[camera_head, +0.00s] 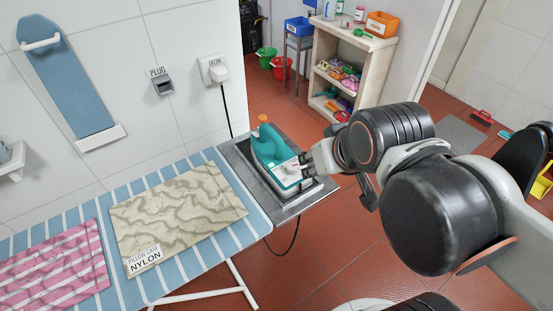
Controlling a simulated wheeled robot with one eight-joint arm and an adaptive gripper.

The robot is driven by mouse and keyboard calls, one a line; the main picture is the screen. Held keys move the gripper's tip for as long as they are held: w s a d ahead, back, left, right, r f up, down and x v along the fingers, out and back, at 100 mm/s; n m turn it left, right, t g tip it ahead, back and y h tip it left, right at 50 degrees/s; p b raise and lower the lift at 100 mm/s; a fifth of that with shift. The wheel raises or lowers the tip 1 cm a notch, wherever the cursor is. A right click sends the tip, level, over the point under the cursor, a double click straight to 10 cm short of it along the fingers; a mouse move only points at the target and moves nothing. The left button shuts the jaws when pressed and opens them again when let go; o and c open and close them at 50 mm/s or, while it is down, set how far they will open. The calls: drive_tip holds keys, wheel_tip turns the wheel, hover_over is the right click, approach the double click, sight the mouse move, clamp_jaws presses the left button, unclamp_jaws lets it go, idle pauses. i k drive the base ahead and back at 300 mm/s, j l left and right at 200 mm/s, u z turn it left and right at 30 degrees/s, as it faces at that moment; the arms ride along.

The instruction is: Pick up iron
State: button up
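The iron (268,150) is teal and white with an orange knob on top. It rests on the grey metal stand plate (288,214) at the right end of the striped ironing board. My gripper (306,168) is at the iron's right side, with its fingertips close to or touching the white part. The fingers are small and partly hidden behind my wrist, so I cannot tell whether they close on the iron.
A black cord (225,112) runs from the wall socket marked IRON toward the stand. A beige pillowcase (179,215) and a pink striped cloth (62,273) lie on the ironing board (128,286). A shelf (373,62) with bottles stands behind on the red tiled floor.

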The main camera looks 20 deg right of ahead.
sight(271, 157)
drive_tip(key=u, duration=1.4)
drive_tip(key=k+z, duration=0.1)
drive_tip(key=z, duration=1.2)
drive_tip(key=i+l+z, duration=0.1)
drive_tip(key=l+z, duration=0.2)
drive_tip(key=i+l+z, duration=0.25)
drive_tip(key=k+l, duration=0.1)
drive_tip(key=l, duration=0.05)
